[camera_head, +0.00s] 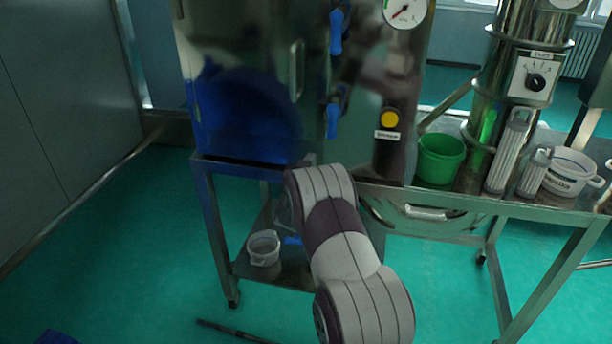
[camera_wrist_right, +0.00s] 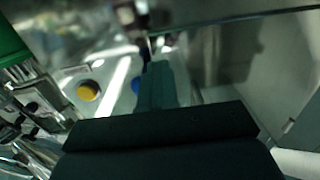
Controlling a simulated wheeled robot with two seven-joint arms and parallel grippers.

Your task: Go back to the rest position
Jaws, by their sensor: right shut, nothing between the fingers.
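My right arm (camera_head: 342,235) reaches up from the bottom of the head view, in front of the steel cabinet (camera_head: 240,90). Its gripper is mostly hidden behind the arm's own links there. In the right wrist view my right gripper (camera_wrist_right: 158,85) points away from the camera with its fingers together and nothing between them. The yellow button (camera_wrist_right: 88,91) shows left of the fingers. My left gripper is in neither view.
The cabinet with blue handles (camera_head: 335,32) and yellow button (camera_head: 390,119) stands on a steel table (camera_head: 465,200). A green bucket (camera_head: 440,158), sieve column (camera_head: 505,75) and white pot (camera_head: 572,172) are at right. A white bucket (camera_head: 263,248) is on the lower shelf. Floor is open at left.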

